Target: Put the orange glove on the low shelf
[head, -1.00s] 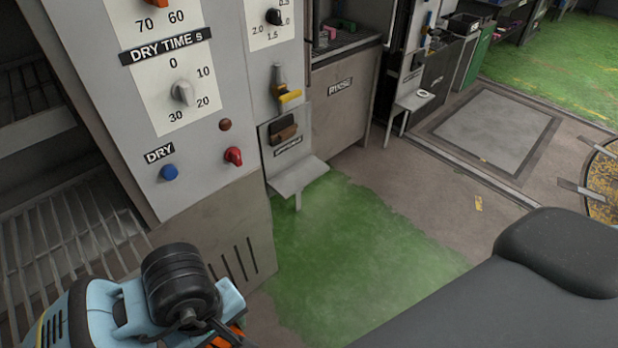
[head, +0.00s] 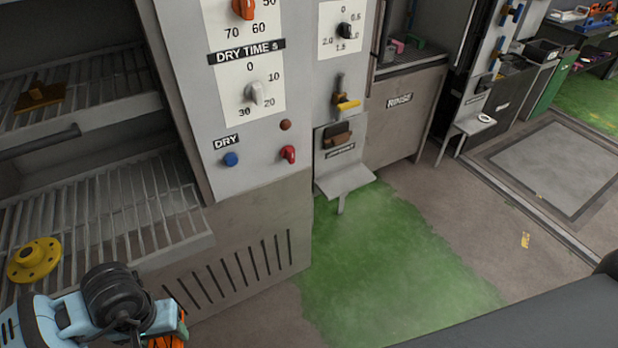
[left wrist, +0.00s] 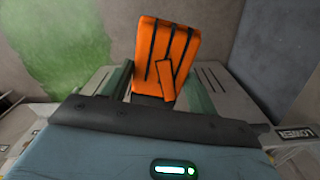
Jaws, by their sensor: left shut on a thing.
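My left gripper (head: 160,332) is at the bottom left of the head view, below and right of the wire shelves. It is shut on the orange glove (left wrist: 170,50), which stands out between its fingers in the left wrist view. Only a small orange part of the glove (head: 170,342) shows at the bottom edge of the head view. A lower wire shelf (head: 110,215) is in the open cabinet at left; the glove is apart from it. My right gripper is not in view.
A yellow flange (head: 34,260) lies on the lower wire shelf's front left. A brown object (head: 40,94) is on the upper wire shelf (head: 90,105). The lower shelf's right part is clear.

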